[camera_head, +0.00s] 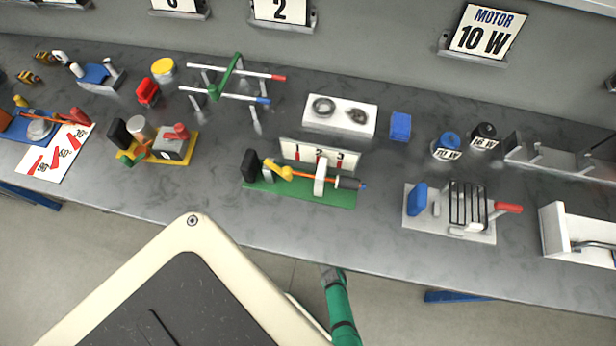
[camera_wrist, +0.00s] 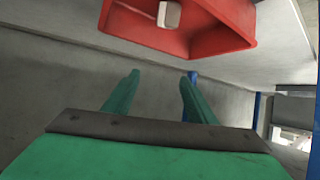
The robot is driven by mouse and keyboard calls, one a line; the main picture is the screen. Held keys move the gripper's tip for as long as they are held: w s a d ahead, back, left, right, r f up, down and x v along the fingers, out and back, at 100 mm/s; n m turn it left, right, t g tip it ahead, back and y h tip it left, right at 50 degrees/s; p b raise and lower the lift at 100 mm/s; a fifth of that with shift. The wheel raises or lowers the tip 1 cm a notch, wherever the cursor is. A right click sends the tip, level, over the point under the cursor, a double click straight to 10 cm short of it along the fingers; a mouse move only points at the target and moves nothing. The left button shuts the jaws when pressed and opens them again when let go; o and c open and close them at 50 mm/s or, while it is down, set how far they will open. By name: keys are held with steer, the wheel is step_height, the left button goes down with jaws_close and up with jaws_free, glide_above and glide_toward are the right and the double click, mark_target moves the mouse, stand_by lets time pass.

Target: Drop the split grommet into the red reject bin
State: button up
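My gripper (camera_wrist: 160,77) shows in the wrist view with its two green fingers apart and nothing visible between them. A red open-topped bin (camera_wrist: 222,17) is at the top of the wrist view, beyond the fingertips and apart from them; the frame's top edge cuts it off. A small whitish piece (camera_wrist: 168,14) shows inside the bin; I cannot tell what it is. In the head view a white block (camera_head: 340,125) on the bench carries two dark rings (camera_head: 323,106); I cannot tell whether either is a split grommet. My green arm reaches to the bench's front edge, fingers hidden.
The grey bench (camera_head: 385,215) is crowded with fixtures. A green-based fixture (camera_head: 300,190) stands near the front middle and a grey plate with a wire rack (camera_head: 467,205) right of it. A blue cube (camera_head: 400,126) sits behind. Bare floor lies before the bench.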

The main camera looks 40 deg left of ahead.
steer(key=v, duration=1.1)
steer(key=shift+f, duration=0.15)
stand_by(0.4)
